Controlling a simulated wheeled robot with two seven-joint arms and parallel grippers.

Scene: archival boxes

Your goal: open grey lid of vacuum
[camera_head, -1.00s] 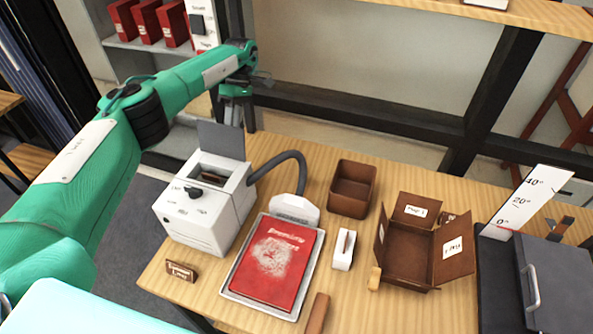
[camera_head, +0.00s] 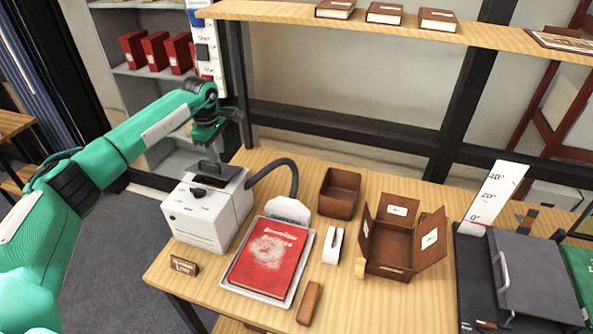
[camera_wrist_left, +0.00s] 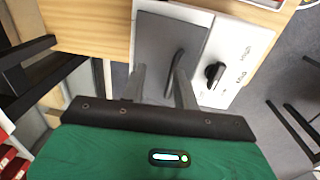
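The white vacuum (camera_head: 207,222) stands at the table's left end, with a black knob on its top and a dark hose at its right. Its grey lid (camera_head: 224,171) shows low at the rear of the top, behind a dark strip; I cannot tell its exact angle. In the left wrist view the grey lid (camera_wrist_left: 160,45) is a flat panel with a raised dark ridge, beside the knob (camera_wrist_left: 214,75). My left gripper (camera_head: 207,150) is just above the lid. Its two fingers (camera_wrist_left: 160,85) are apart over the panel, with nothing clearly held. My right gripper is out of view.
A red book (camera_head: 268,258) lies in a white tray right of the vacuum. A brown box (camera_head: 339,193), an open brown box (camera_head: 390,246) and a grey box (camera_head: 540,280) stand further right. A shelf (camera_head: 290,16) runs above the table's back.

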